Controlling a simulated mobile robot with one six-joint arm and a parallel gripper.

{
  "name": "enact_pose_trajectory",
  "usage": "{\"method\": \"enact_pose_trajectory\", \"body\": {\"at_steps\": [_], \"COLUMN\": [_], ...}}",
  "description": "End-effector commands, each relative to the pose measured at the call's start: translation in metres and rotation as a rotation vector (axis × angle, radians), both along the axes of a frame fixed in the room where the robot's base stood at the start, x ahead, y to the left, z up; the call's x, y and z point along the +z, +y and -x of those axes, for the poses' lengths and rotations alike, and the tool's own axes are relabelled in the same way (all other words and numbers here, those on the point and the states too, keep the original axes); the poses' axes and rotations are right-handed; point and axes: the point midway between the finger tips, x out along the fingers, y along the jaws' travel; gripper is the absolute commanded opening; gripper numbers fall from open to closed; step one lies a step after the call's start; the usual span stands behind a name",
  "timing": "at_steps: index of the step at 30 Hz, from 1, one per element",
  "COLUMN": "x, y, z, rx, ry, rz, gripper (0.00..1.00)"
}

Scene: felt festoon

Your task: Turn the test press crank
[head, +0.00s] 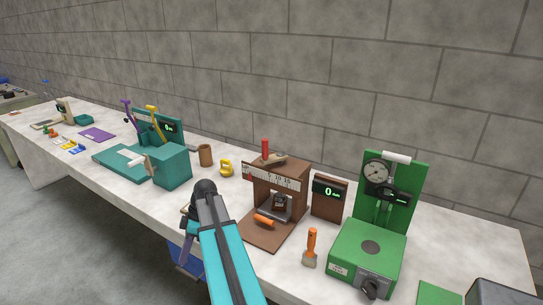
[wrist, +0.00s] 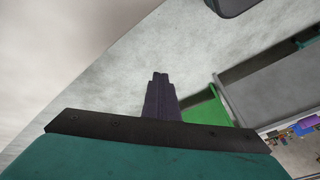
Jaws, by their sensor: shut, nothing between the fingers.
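A brown press-like device (head: 277,200) stands on the worktop in the head view, with a numbered scale across its front. On its top a wooden crank arm (head: 272,158) carries an upright red handle (head: 265,149). I cannot tell for certain that this is the test press. My gripper (head: 186,236) hangs low at the worktop's front edge, left of the brown device and apart from it. It is partly hidden by my wrist in the head view. In the wrist view my gripper (wrist: 160,76) is shut and empty, with pale worktop beyond it.
A brown display (head: 329,198) reads 0 beside the brown device. An orange-handled tool (head: 311,247) lies before it. A green gauge stand (head: 367,253) is at right, a teal machine (head: 167,165) with a pale handle at left. A brown cup (head: 205,155) stands between.

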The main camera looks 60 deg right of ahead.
Motion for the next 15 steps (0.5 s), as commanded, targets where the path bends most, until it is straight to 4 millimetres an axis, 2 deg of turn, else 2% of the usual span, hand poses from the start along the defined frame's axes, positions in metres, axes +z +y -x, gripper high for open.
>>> {"method": "enact_pose_trajectory", "body": {"at_steps": [1, 3, 11, 15], "x": [0.015, 0.035, 0.113, 0.157], "y": [-0.02, -0.044, -0.125, -0.164], "z": [0.001, 0.005, 0.032, 0.056], "rx": [-0.014, -0.026, -0.066, -0.087], "ry": [-0.028, -0.068, -0.199, -0.264], "rz": [0.009, 0.022, 0.084, 0.128], "gripper": [0.0, 0.0, 0.0, 0.0]}}
